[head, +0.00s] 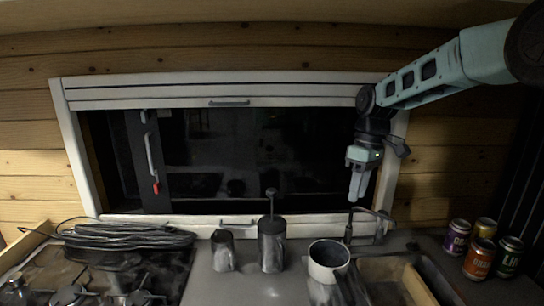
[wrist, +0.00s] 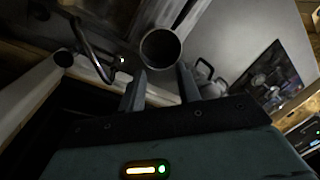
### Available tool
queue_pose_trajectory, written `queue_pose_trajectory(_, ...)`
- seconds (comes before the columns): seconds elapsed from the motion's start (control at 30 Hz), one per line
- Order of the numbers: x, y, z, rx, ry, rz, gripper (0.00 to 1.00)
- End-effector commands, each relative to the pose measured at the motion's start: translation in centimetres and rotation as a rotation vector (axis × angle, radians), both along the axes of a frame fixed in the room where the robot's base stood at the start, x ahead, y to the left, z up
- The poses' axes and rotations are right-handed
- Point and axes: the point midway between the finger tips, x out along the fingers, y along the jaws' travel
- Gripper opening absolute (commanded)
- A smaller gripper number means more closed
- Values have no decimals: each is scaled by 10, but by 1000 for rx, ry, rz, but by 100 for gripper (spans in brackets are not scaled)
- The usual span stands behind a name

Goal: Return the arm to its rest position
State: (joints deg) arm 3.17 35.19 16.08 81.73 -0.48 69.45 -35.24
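My gripper (head: 357,196) hangs from the teal arm in front of the right side of the window frame, fingers pointing down. It is above the counter, near and above the faucet (head: 366,224). In the wrist view, the two fingers of my gripper (wrist: 160,86) stand apart with nothing between them, so it is open and empty. A white mug (head: 317,267) with a dark inside stands on the counter, below and left of the gripper. The mug also shows beyond the fingertips in the wrist view (wrist: 160,47), apart from them.
Two grey canisters (head: 223,252) (head: 272,249) stand left of the mug. A gas cooktop (head: 95,280) with coiled cables (head: 125,236) lies at left. A sink (head: 446,286) is at right, with several cans (head: 479,260) beside it. The dark window (head: 265,150) is behind.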

Motion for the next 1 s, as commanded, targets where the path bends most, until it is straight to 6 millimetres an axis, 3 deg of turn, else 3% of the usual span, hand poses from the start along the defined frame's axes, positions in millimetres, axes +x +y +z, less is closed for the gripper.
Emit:
queue_pose_trajectory(0.03, -28, 27, 4, -6, -7, 9, 33)
queue_pose_trajectory(0.1, -67, 57, 5, -11, -15, 2, 33)
queue_pose_trajectory(0.23, -146, 97, 1, -25, -29, -16, 33)
queue_pose_trajectory(0.37, -229, 113, -10, -46, -50, -43, 33)
queue_pose_trajectory(0.5, -304, 108, -28, -67, -76, -80, 33)
queue_pose_trajectory(0.6, -340, 98, -39, -77, -92, -103, 33)
queue_pose_trajectory(0.7, -360, 90, -47, -84, -102, -118, 33)
queue_pose_trajectory(1.0, -370, 85, -50, -87, -106, -130, 33)
